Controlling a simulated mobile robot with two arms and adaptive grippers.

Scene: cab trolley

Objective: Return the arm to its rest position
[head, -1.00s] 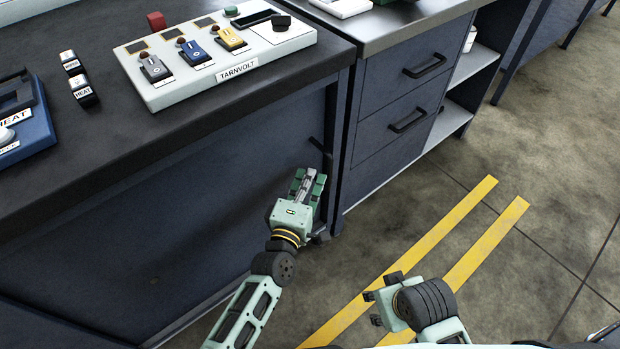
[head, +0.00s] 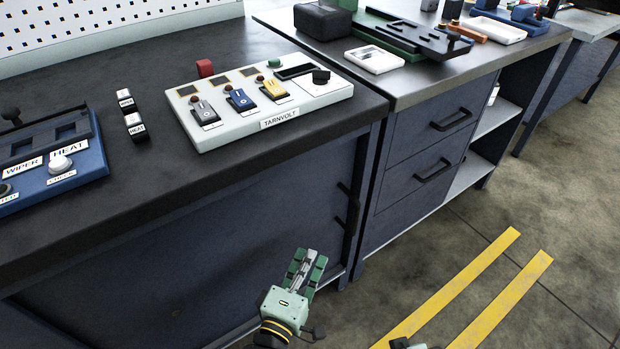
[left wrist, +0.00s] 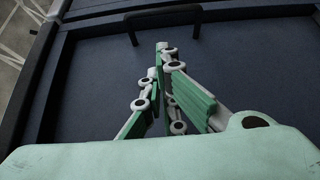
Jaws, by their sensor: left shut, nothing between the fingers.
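My left gripper (head: 306,268) is low in the head view, in front of the dark blue cabinet under the left bench and below the benchtop edge. Its green fingers point up toward the cabinet front and are shut with nothing between them. In the left wrist view the gripper (left wrist: 163,48) shows its fingertips together against the blue cabinet face. A small piece of my other arm shows at the bottom edge of the head view; its gripper is out of sight.
A drawer cabinet (head: 425,155) stands to the right. Floor with yellow stripes (head: 470,285) is open at lower right.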

